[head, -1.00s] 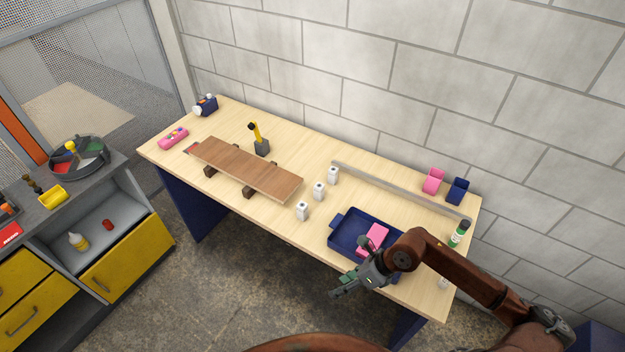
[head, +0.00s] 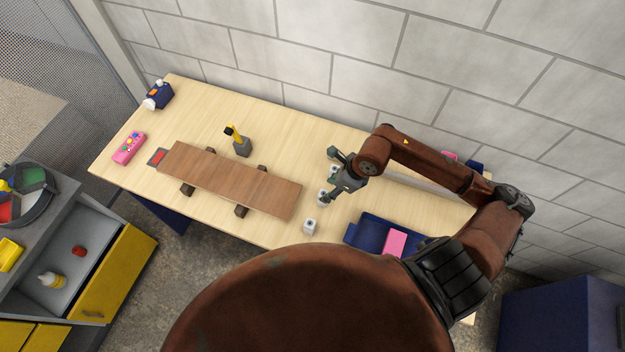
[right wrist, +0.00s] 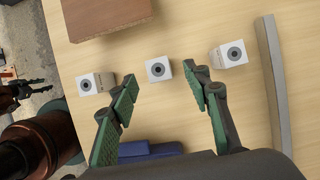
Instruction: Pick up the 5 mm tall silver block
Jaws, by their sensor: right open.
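Three small whitish-silver blocks with a dark ring on top stand in a row on the table: a front one (head: 310,226), a middle one (head: 322,197) and a back one (head: 333,168). In the right wrist view they are the left block (right wrist: 86,84), the middle block (right wrist: 158,69) and the right block (right wrist: 232,54). Side markings are too small to read. My right gripper (head: 328,176) is open and empty over the row. In the wrist view its fingertips (right wrist: 162,84) frame the middle block, apart from it. My left gripper (right wrist: 17,92) shows only partly at the wrist view's left edge.
A brown board (head: 225,180) rests on dark supports left of the blocks. A blue tray (head: 362,231) holding a pink block (head: 395,242) lies to their right, partly hidden by my arm. A grey rail (right wrist: 272,70) runs near the right block. A yellow-handled tool (head: 236,138) stands behind the board.

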